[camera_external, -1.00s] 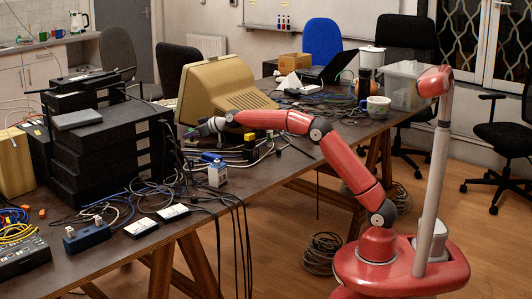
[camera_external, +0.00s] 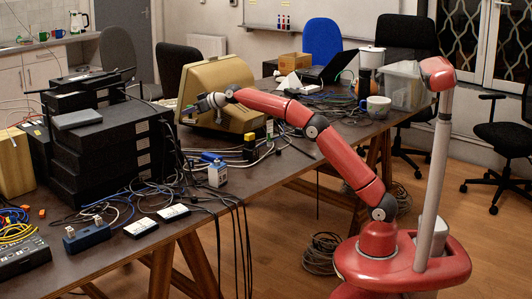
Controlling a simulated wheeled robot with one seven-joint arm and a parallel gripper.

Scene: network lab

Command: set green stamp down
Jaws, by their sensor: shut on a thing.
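My gripper (camera_external: 194,108) is at the end of the red arm, in front of the beige monitor (camera_external: 210,78) and to the right of the stacked black boxes. It is shut on the green stamp (camera_external: 188,111), which shows only as a tiny dark green spot at the fingertips. The gripper and stamp are above the dark table (camera_external: 262,186). The stamp's shape and its exact height over the table are too small to make out.
Black network boxes (camera_external: 108,160) stand stacked on the left. Loose cables, a white-blue box (camera_external: 218,174) and a blue connector block (camera_external: 87,237) lie nearer the front. A mug (camera_external: 377,107) stands at the right. Bare tabletop shows along the front middle.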

